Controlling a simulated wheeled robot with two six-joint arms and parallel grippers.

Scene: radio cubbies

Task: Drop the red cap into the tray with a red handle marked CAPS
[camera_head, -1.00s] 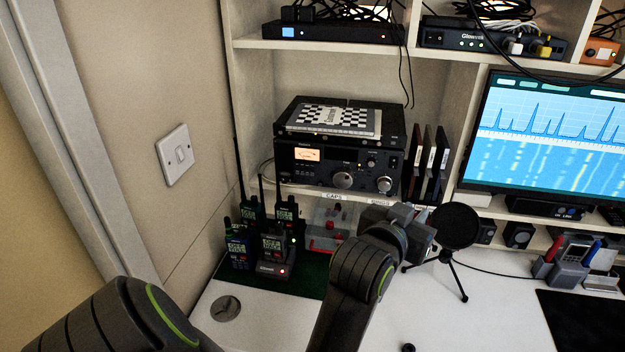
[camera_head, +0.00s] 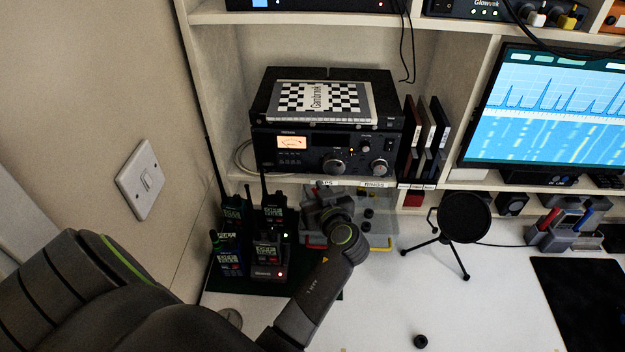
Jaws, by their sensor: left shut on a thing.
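My left gripper (camera_head: 328,205) reaches in over the clear trays under the radio shelf, at the CAPS side. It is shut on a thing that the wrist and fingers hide. No red cap shows anywhere else. The CAPS tray lies mostly behind my gripper and wrist, below a shelf-edge label (camera_head: 325,183) that is partly covered. My right gripper is out of view.
Several handheld radios (camera_head: 268,245) stand on a green mat just left of my gripper. The large radio (camera_head: 325,153) sits on the shelf above. A round microphone screen on a tripod (camera_head: 464,217) stands right. A small black piece (camera_head: 420,341) lies on the open white desk.

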